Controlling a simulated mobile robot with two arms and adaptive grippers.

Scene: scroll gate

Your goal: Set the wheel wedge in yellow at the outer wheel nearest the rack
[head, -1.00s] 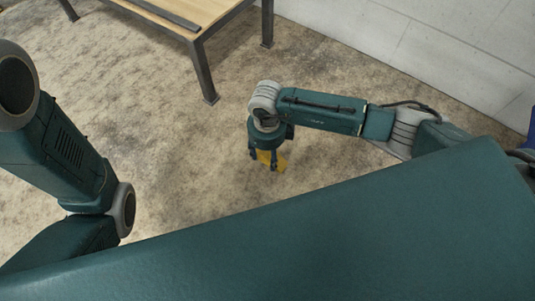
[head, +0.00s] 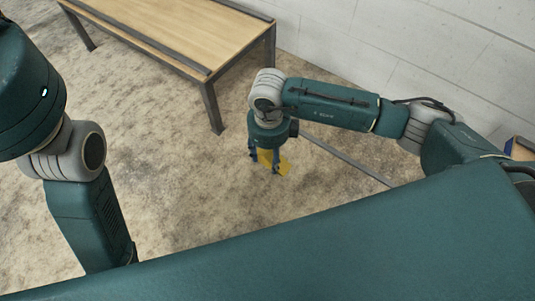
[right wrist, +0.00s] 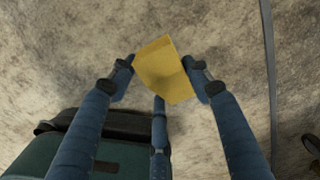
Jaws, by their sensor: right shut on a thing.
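The yellow wheel wedge (head: 284,166) is held by my right gripper (head: 265,170) in the head view, above the bare floor. Part of the wedge is hidden by the fingers in the head view. My left arm comes in at the left of the head view, but its gripper is out of sight. No outer wheel or rack can be made out for sure.
A wooden-topped table (head: 190,35) with dark metal legs stands at the top left. A long grey bar (head: 345,156) runs right of the right gripper and also shows in the right wrist view (right wrist: 270,70). A pale block wall (head: 410,45) closes the back. Open floor (head: 180,190) lies left of the wedge.

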